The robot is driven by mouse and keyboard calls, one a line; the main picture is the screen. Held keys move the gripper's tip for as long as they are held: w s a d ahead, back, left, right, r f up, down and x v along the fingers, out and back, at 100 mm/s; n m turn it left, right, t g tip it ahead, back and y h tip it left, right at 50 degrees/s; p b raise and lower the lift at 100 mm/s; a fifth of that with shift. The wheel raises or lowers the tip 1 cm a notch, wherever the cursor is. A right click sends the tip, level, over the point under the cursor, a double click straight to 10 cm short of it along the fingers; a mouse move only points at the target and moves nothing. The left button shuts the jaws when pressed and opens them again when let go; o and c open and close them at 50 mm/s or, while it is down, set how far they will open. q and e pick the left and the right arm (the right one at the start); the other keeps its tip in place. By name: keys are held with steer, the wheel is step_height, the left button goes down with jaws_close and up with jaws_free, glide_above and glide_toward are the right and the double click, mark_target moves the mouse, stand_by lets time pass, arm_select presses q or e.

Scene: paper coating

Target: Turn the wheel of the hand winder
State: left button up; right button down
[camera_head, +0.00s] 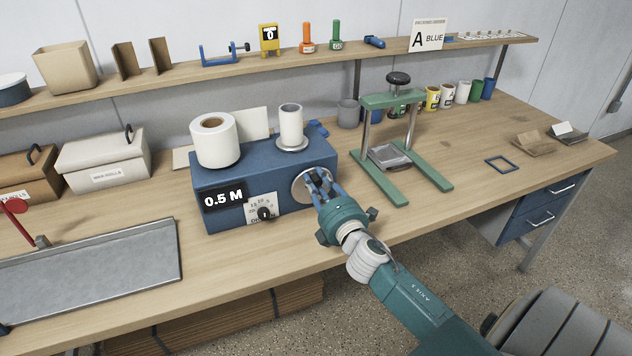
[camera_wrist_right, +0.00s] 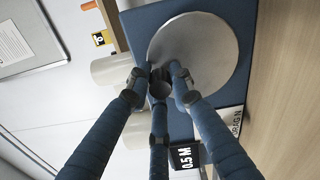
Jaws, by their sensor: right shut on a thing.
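The hand winder (camera_head: 225,190) is a blue box on the wooden bench, marked 0.5 M. A large white roll (camera_head: 213,140) and a narrower white roll (camera_head: 290,126) stand upright on its top. Its round metal wheel (camera_head: 303,186) is on the right-hand end face and shows large in the right wrist view (camera_wrist_right: 215,50). My right gripper (camera_head: 318,180) is at the wheel. Its blue fingers are closed around a small dark knob (camera_wrist_right: 161,88) near the wheel's edge. The fingers partly hide the knob and wheel. My left gripper is not in view.
A green press (camera_head: 392,100) stands just right of the winder. A grey metal plate (camera_head: 90,270) lies at the left, and a white lidded box (camera_head: 103,163) is behind it. Bare bench lies in front of the winder.

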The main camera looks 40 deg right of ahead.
steer(key=shift+d+r, duration=0.1)
steer(key=shift+r, duration=0.05)
steer(key=c, duration=1.5)
jaws_free()
steer(key=shift+c, duration=0.2)
steer(key=shift+s, duration=0.1)
steer(key=shift+s+f, duration=0.2)
steer(key=shift+s, duration=0.15)
steer(key=v, duration=1.1)
steer(key=shift+r, duration=0.15)
